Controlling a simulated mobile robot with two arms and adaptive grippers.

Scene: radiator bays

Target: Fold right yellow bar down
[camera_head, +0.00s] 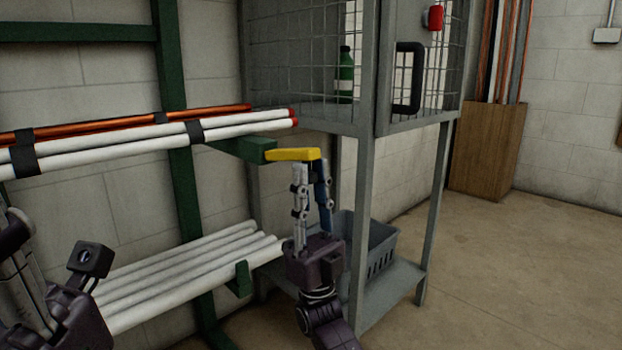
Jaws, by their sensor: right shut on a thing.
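The yellow bar (291,154) sticks out level from the end of a green rack arm (245,149). My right gripper (311,165) comes up from below and is shut on the outer part of the yellow bar, with its fingertips hiding a little of it. My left gripper (22,232) shows only in part at the lower left edge, well away from the bar; its fingertips are not clear.
White and copper pipes (110,142) strapped together lie on the upper rack arms. Several white pipes (180,270) lie lower. A grey mesh cabinet (362,140) stands close on the right, with a grey crate (382,240) on its lower shelf. Floor at right is free.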

